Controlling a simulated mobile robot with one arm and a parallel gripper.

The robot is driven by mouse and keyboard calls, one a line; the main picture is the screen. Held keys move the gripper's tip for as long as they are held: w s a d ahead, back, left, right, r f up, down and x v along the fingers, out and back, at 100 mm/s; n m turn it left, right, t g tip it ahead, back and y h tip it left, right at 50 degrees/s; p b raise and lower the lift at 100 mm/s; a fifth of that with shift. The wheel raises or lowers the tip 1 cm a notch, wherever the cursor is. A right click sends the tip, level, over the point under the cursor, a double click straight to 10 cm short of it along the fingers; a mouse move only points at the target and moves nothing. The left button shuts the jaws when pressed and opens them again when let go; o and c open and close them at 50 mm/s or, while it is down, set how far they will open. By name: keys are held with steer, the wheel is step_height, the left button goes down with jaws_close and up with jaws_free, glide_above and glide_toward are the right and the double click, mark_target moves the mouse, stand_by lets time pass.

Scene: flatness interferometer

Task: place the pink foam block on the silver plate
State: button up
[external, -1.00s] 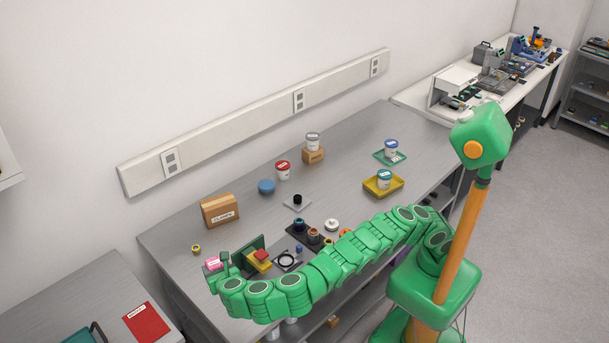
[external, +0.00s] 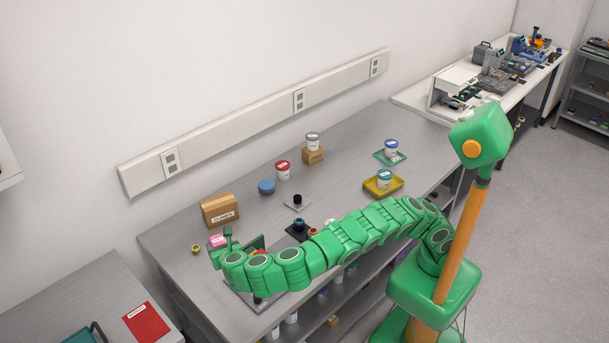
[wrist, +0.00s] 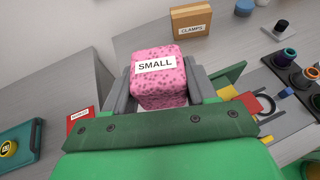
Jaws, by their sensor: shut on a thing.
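The pink foam block (wrist: 160,88), speckled and labelled SMALL, is between the two grey fingers of my gripper (wrist: 161,82) in the wrist view. My gripper is shut on it. In the external view the pink block (external: 218,240) shows at the left end of my arm, above the front left of the bench. A small silver-grey plate (external: 288,206) with a black knob on it lies on the bench to the right; it also shows in the wrist view (wrist: 270,33). Another grey plate (external: 238,299) is partly hidden under my arm.
A cardboard CLAMPS box (external: 220,210) and a small yellow ring (external: 195,249) are near the block. A green bracket (wrist: 224,78) and a black ring (wrist: 268,104) are right of my gripper.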

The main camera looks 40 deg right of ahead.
steer(key=w+d+m+h, duration=0.1)
steer(key=w+d, duration=0.2)
steer(key=d, duration=0.7)
steer(key=w+d+r+m+g+h, duration=0.1)
steer(key=w+d, duration=0.2)
steer(key=d, duration=0.7)
steer(key=w+d+m+h, duration=0.1)
steer(key=w+d, duration=0.2)
steer(key=d, duration=0.7)
steer(key=s+d+f+m+g+h, duration=0.1)
steer(key=s+d+h, duration=0.1)
steer(key=d, duration=1)
steer(key=s+d+f+m+g+h, duration=0.1)
steer(key=s+d+f+m, duration=0.15)
steer(key=d, duration=0.95)
glide_above(297, 197)
steer(key=shift+n, duration=0.35)
steer(key=f, duration=0.9)
steer(key=s+f, duration=0.1)
steer(key=f, duration=0.3)
steer(key=shift+f, duration=0.3)
steer(key=shift+w+f, duration=0.35)
steer(key=shift+f, duration=1.55)
